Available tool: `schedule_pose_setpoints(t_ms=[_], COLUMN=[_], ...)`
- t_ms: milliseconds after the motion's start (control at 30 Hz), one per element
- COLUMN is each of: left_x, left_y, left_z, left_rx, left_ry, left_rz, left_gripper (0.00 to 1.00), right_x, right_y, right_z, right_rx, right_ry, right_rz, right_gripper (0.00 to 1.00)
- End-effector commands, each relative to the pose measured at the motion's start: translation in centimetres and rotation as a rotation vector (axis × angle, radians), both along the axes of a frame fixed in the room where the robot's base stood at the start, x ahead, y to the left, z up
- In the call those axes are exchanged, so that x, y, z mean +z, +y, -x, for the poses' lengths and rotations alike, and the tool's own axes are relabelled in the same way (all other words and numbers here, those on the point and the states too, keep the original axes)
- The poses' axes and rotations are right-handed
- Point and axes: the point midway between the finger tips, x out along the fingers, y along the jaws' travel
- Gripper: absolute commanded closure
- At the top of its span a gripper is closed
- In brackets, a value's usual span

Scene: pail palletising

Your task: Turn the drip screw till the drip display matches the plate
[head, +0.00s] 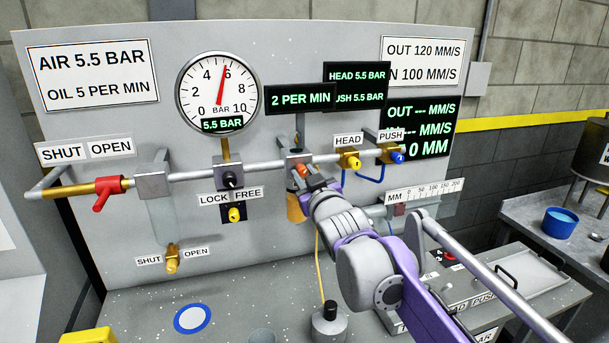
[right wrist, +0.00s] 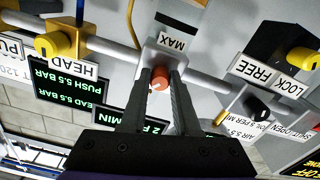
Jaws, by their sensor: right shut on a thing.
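The drip display (head: 300,97) reads 2 PER MIN. The white plate (head: 95,77) at the upper left reads AIR 5.5 BAR, OIL 5 PER MIN. My left gripper is not in view.
The gauge (head: 219,91) reads about 5.5 bar. A red-handled valve (head: 107,192) is at the left. The yellow HEAD knob (head: 349,158) and blue PUSH knob (head: 396,156) sit close right of the screw. The LOCK/FREE knob (head: 231,180) is to its left.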

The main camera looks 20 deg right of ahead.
Motion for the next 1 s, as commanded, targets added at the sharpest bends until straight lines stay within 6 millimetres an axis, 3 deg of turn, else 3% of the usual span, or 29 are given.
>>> schedule_pose_setpoints(t_ms=[367, 1000], left_x=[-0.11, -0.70], left_y=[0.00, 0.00], left_z=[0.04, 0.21], left_rx=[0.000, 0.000], left_ry=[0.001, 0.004], left_rz=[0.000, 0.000], left_gripper=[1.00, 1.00], right_x=[0.01, 0.01], right_y=[0.04, 0.16], right_z=[-0.03, -0.03], right_rx=[0.001, 0.001], right_ry=[0.006, 0.025], right_rz=[-0.175, -0.774], right_gripper=[1.00, 1.00])
